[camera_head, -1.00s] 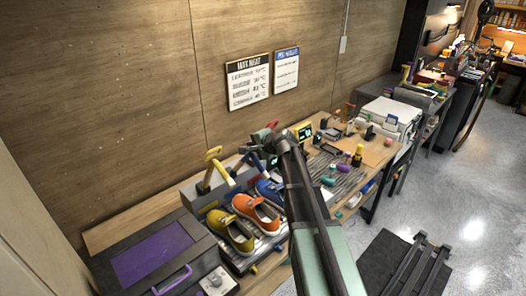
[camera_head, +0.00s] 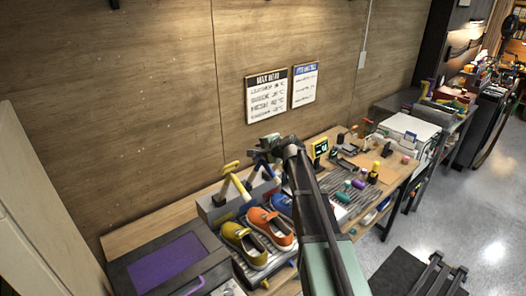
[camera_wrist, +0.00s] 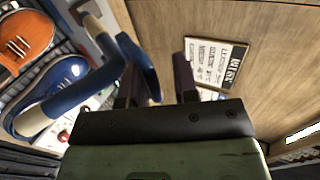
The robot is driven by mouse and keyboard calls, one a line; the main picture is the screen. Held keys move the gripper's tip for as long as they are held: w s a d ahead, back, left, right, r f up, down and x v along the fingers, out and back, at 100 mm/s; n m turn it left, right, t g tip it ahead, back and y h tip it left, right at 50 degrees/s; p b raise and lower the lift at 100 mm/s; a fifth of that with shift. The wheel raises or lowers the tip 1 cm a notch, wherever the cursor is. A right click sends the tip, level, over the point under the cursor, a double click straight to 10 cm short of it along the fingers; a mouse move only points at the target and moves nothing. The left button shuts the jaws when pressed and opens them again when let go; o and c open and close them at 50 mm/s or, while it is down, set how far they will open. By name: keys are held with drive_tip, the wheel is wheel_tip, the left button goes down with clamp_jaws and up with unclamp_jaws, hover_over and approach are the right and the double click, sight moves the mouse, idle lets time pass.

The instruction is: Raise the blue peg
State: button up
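The blue peg (camera_head: 263,166) stands tilted in the grey holder at the back of the bench, right of a yellow peg (camera_head: 234,178). In the wrist view the blue peg (camera_wrist: 139,66) has a blue crossbar on a pale and blue stem. My gripper (camera_head: 268,144) is above and just behind the blue peg in the head view. In the wrist view my gripper (camera_wrist: 159,80) has its two dark fingers apart. The gap holds nothing visible.
Yellow, orange (camera_head: 270,228) and blue (camera_head: 282,203) shoes sit on a rack in front of the pegs. A dark case with a purple panel (camera_head: 168,262) lies at the left. The wooden wall with two posters rises behind. Tools and bottles cover the bench at the right.

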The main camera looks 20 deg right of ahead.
drive_tip(key=shift+o, duration=0.4)
drive_tip(key=shift+s, duration=0.1)
drive_tip(key=p+v, duration=0.5)
drive_tip(key=v, duration=0.5)
drive_tip(key=shift+s+r, duration=0.2)
drive_tip(key=shift+s, duration=0.1)
drive_tip(key=shift+d, duration=0.1)
drive_tip(key=s+a+f+n+g+h+b, duration=0.1)
drive_tip(key=s+a+f+n+g+b, duration=0.3)
drive_tip(key=s+f+b, duration=0.3)
drive_tip(key=s+a+f+n+g+h+b, duration=0.2)
drive_tip(key=s+a+f+n+b, duration=0.3)
drive_tip(key=f, duration=0.9)
drive_tip(key=s+a+f+n+g+h+b, duration=0.1)
drive_tip(key=s+a+f+n+g+b, duration=0.3)
drive_tip(key=s+f+b, duration=0.6)
drive_tip(key=shift+s+a+f+n+g, duration=0.35)
drive_tip(key=shift+s+a+g, duration=0.4)
drive_tip(key=shift+s, duration=1.4)
